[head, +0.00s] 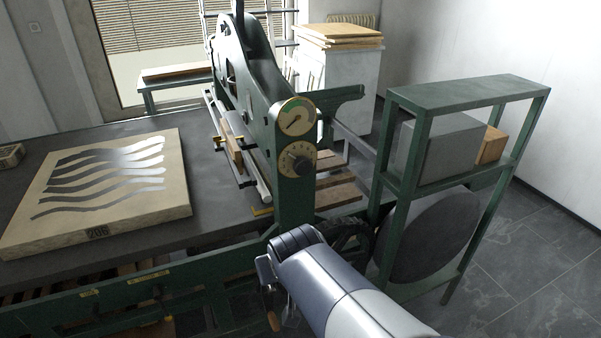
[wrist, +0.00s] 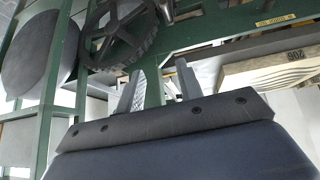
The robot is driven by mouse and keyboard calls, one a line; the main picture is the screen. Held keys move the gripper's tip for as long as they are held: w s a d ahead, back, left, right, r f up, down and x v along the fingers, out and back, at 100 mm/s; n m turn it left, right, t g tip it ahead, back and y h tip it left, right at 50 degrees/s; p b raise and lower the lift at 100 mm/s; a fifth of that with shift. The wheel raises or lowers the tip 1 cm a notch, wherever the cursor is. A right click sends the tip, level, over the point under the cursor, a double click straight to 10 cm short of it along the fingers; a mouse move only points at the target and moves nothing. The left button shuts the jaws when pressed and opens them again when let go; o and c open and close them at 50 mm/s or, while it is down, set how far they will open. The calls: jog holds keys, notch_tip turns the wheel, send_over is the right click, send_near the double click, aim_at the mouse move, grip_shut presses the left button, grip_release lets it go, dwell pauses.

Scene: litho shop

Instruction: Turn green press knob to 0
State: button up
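The green press (head: 255,85) stands in the middle of the head view. On its upright, a round cream dial plate carries a dark knob (head: 297,162). The plate's figures are too small to read, so I cannot tell its setting. A round gauge (head: 297,117) with a green sector and a needle sits just above it. My arm reaches in from the bottom, its end below the knob and apart from it. My gripper (wrist: 160,82) shows in the wrist view with its two fingers spread and nothing between them. The knob is not seen in the wrist view.
A pale stone (head: 115,185) with wavy dark bands lies on the press bed at left. A green rack (head: 410,150) holding grey and wooden blocks stands at right. A dark spoked wheel (wrist: 118,35) is close by in the wrist view. Open floor lies at far right.

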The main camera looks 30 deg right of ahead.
aim_at(304, 169)
jog(key=o, duration=0.6)
jog(key=w+d+t+h+b, duration=0.1)
jog(key=w+d, duration=0.1)
jog(key=d, duration=0.1)
jog(key=w+d+r+t+h+b, duration=0.1)
jog(key=w+d+t, duration=0.1)
jog(key=w+d, duration=0.1)
jog(key=w+d+r+m+t+h+b, duration=0.1)
jog(key=w+d+t, duration=0.1)
jog(key=w+d, duration=0.1)
jog(key=shift+d+r, duration=0.1)
jog(key=shift+d, duration=0.75)
jog(key=shift+o, duration=0.6)
jog(key=w+d+r+t+b, duration=0.1)
jog(key=w+d+t+b, duration=0.2)
jog(key=d+t, duration=0.1)
jog(key=shift+d+r+n, duration=0.4)
jog(key=shift+d, duration=0.15)
jog(key=w+d, duration=0.1)
jog(key=w, duration=0.2)
jog(key=w+t+y, duration=0.1)
jog(key=w, duration=0.3)
jog(key=w+d+n+t+y+b, duration=0.1)
jog(key=w, duration=0.2)
jog(key=shift+w+d+r, duration=0.25)
jog(key=shift+d+r, duration=0.05)
jog(key=shift+c, duration=0.4)
jog(key=c, duration=0.9)
